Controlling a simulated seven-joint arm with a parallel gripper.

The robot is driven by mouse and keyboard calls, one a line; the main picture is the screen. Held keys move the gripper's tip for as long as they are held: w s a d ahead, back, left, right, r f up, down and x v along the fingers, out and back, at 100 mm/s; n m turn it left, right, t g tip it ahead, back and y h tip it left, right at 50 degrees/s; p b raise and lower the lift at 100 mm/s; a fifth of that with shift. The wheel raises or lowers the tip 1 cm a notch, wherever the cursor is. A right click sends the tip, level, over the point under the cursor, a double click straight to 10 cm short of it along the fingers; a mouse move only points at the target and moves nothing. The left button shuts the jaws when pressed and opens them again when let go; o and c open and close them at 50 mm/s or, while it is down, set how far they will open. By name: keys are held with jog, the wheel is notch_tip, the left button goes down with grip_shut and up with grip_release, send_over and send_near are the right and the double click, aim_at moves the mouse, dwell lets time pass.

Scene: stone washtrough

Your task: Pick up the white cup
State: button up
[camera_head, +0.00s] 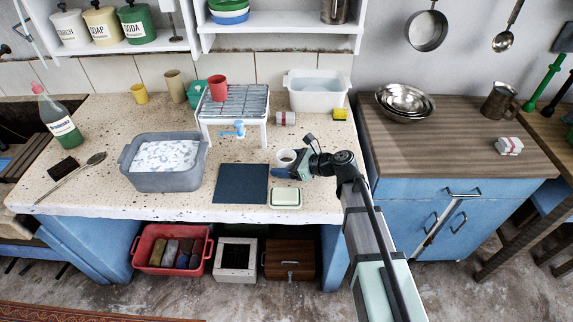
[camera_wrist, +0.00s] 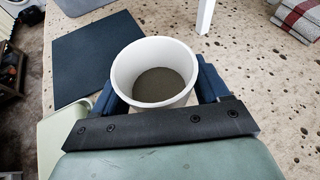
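The white cup (camera_head: 286,157) stands upright near the front of the speckled stone counter, right of the dark blue mat. In the wrist view the cup (camera_wrist: 155,75) is seen from above, with a white rim and a dark grey-brown inside. My gripper (camera_head: 288,168) is at the cup. In the wrist view the dark blue fingers of my gripper (camera_wrist: 158,92) lie on both sides of the cup, very close to its wall. I cannot tell whether they press on it. The cup's lower near side is hidden by the gripper body.
The dark mat (camera_head: 241,184) and a pale green soap dish (camera_head: 285,197) lie close by. A grey basin (camera_head: 143,182) stands left, a white rack (camera_head: 205,130) behind. The counter right of the cup is clear.

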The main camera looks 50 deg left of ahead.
jog(key=c, duration=0.9)
jog(key=shift+o, duration=0.2)
jog(key=shift+r, duration=0.1)
